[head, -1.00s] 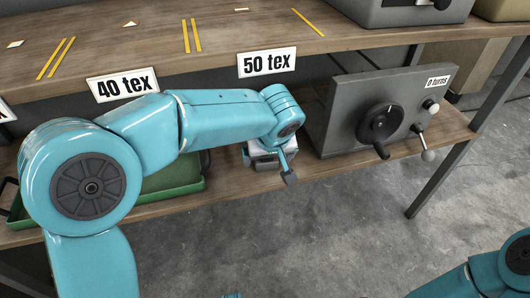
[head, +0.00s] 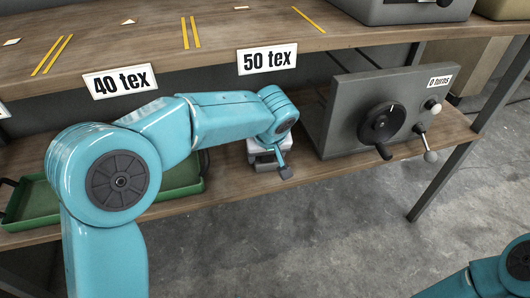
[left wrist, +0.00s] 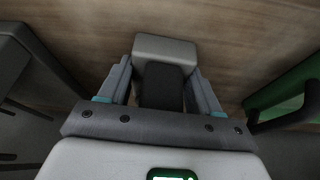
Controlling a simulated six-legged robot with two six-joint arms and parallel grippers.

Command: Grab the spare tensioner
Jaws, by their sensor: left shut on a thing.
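The tensioner is a small block with a pale grey body (left wrist: 165,48) and a dark middle part, on the lower wooden shelf in the left wrist view. My left gripper (left wrist: 161,78) is shut on it, one finger on each side of the dark part. In the head view the pale tensioner (head: 264,160) shows only partly, below my left wrist and under the 50 tex label. I cannot tell whether it touches the shelf. My right gripper is out of view; only part of my right arm shows at the bottom right.
A grey box with a black handwheel (head: 380,124) and levers stands close to the right on the lower shelf (head: 320,172). A green tray (head: 40,203) lies to the left, partly behind my arm. The upper shelf (head: 130,42) with its labels overhangs. Open floor lies in front.

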